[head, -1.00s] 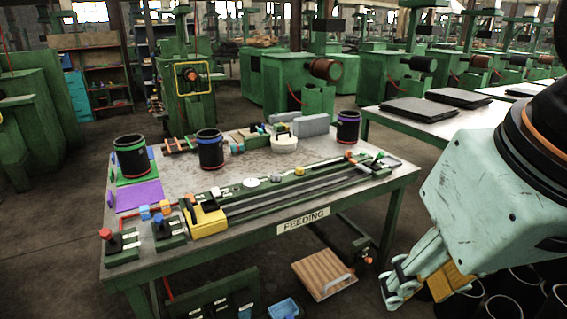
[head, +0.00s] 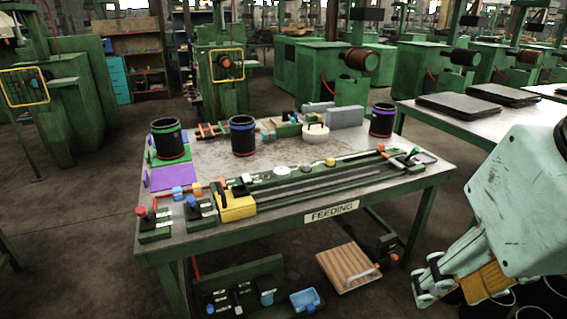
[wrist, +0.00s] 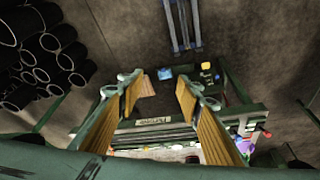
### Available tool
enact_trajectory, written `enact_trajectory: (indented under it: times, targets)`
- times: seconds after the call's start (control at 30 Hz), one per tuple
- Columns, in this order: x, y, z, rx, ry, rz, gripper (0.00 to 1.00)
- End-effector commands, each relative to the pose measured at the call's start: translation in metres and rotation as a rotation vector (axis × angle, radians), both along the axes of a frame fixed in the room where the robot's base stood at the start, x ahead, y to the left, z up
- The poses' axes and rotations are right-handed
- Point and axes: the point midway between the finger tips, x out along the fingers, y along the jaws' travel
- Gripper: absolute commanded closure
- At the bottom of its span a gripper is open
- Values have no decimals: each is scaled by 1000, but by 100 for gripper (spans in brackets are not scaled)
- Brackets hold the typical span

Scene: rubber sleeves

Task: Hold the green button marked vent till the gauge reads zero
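I cannot pick out a green button marked vent for certain. A small green piece (head: 413,154) shows at the right end of the long green fixture (head: 330,184) on the bench. A pale round disc (head: 280,170) lies along the fixture's back; whether it is the gauge, and any reading, is too small to tell. A control box with a red knob (head: 142,211) and one with a blue knob (head: 192,201) stand at the bench's front left. My gripper (head: 428,284) is off the bench's right front, apart from everything. In the wrist view my gripper (wrist: 158,84) is open and empty.
The green bench (head: 410,188) carries a FEEDING label. Three dark sleeves, one being the blue-banded sleeve (head: 242,136), stand on it. Black tubes (wrist: 40,60) show in the wrist view.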

Motion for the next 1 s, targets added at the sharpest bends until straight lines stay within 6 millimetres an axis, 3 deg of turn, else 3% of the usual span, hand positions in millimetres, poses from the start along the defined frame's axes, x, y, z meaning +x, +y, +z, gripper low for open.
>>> enact_trajectory:
  times: [0.37,1.0]
  targets:
    - [0,0,0,0,0,0,99]
    - [0,0,0,0,0,0,100]
